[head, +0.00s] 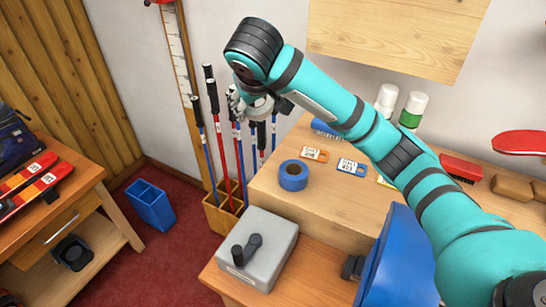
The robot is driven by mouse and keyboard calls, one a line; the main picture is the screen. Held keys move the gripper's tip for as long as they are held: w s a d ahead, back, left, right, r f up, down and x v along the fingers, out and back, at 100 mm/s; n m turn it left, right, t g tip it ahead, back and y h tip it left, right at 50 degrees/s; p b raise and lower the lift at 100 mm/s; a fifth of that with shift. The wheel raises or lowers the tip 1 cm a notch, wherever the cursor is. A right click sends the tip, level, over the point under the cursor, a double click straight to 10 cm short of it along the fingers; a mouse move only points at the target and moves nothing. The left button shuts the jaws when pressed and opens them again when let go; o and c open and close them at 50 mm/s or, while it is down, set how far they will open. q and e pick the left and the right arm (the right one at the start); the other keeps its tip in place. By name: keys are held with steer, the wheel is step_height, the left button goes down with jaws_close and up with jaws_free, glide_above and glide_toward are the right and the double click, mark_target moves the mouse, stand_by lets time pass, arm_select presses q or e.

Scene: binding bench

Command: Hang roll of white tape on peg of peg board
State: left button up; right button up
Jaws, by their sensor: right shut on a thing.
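My right gripper (241,100) is at the end of the teal arm that comes in from the right, up in the air left of the bench's back edge. It is shut on a pale roll, which looks like the roll of white tape (261,108). The fingers and wrist partly hide the roll. A light wooden board (385,32) on the wall at the top looks like the peg board. Only its lower part shows, and I see no peg on that part. My left gripper is not in view.
A roll of blue tape (293,176) lies on the wooden bench (330,205). A grey box with a handle (258,252) stands in front. Ski poles stand in a wooden holder (222,212) below my gripper.

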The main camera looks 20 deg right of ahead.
steer(key=w+r+t, duration=0.1)
steer(key=r, duration=0.1)
steer(key=w+d+r+t+h, duration=0.1)
steer(key=r, duration=0.2)
steer(key=w+r+t, duration=0.1)
steer(key=r, duration=0.1)
steer(key=shift+w+d+r+m+h, duration=0.2)
steer(key=shift+d+m+h, duration=0.1)
steer(key=shift+d+m, duration=0.1)
steer(key=r+h, duration=0.1)
steer(key=r, duration=0.1)
steer(key=d+r+m+t+h, duration=0.1)
steer(key=w+d+r+t, duration=0.1)
steer(key=r, duration=0.1)
steer(key=shift+d+r+h, duration=0.25)
steer(key=shift+r+h, duration=0.05)
steer(key=shift+h, duration=0.1)
steer(key=s+d+r+m+h, duration=0.2)
steer(key=d+r+m+h, duration=0.25)
steer(key=r+h, duration=0.2)
steer(key=x, duration=0.4)
steer(key=p+x, duration=0.1)
steer(key=x, duration=0.8)
steer(key=shift+s+d+f+p, duration=0.2)
steer(key=shift+s+f+p, duration=0.05)
steer(key=shift+f+p, duration=0.1)
steer(key=shift+f, duration=0.2)
steer(key=o, duration=1.1)
steer(key=shift+r, duration=0.1)
